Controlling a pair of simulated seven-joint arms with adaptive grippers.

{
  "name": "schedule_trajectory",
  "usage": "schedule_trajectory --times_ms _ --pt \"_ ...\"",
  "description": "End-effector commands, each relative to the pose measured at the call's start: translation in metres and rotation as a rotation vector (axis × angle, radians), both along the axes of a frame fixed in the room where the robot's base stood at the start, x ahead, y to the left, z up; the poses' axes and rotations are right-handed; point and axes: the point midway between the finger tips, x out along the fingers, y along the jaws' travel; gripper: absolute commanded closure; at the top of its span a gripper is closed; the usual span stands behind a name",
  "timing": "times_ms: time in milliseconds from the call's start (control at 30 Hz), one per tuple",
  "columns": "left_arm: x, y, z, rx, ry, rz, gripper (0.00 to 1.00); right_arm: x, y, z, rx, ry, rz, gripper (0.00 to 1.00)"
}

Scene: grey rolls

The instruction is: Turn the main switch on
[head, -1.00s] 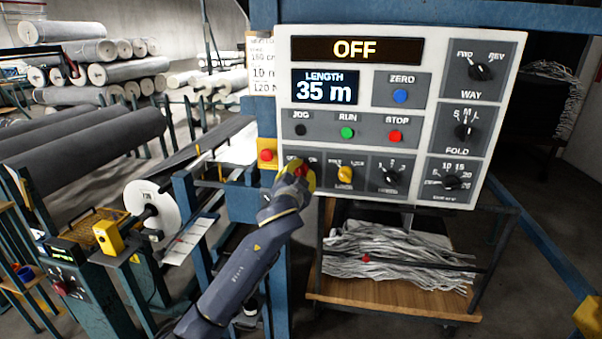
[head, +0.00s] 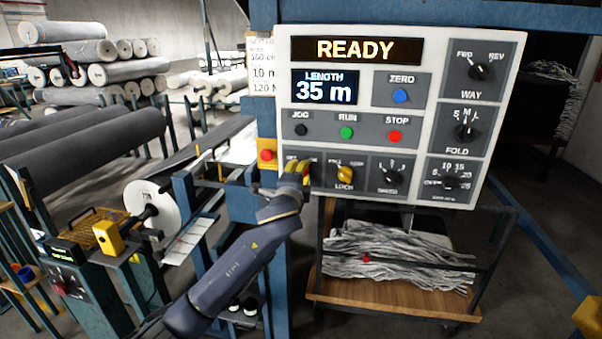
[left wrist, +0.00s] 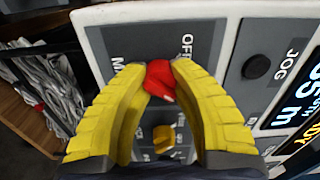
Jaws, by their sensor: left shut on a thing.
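The control panel (head: 365,70) is a pale box whose top display (head: 355,50) reads READY. The main switch, a red knob (left wrist: 159,80), sits at the panel's lower left on a grey plate with a partly covered OFF label, seen in the left wrist view. My left gripper (head: 297,170) reaches up to that corner in the head view. Its yellow fingers (left wrist: 156,72) are shut on the red knob from both sides. In the head view the fingers mostly hide the knob. My right gripper is in neither view.
The yellow LOCK knob (head: 345,174) is just right of the gripper. A red button on a yellow box (head: 266,155) is close on the left. Green RUN (head: 347,132) and red STOP (head: 395,136) buttons are above. A cart (head: 390,300) with grey cloth stands below.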

Motion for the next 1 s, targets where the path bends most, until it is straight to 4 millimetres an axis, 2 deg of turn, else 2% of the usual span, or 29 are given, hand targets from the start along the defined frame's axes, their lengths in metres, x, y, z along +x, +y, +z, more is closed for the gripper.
schedule_trajectory --times_ms 233,700,733,1000 --pt "0.0016 0.0036 -0.0032 0.06 -0.006 0.008 1.0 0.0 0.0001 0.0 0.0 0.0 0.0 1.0" --pt "0.0019 0.0043 -0.0023 0.071 -0.01 0.009 1.0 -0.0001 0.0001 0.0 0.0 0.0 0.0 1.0" --pt "0.0019 0.0043 -0.0023 0.07 -0.01 0.01 0.75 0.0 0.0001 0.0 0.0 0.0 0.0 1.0" --pt "0.001 0.0022 -0.0007 0.068 -0.012 0.005 0.44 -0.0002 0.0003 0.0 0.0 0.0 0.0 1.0"
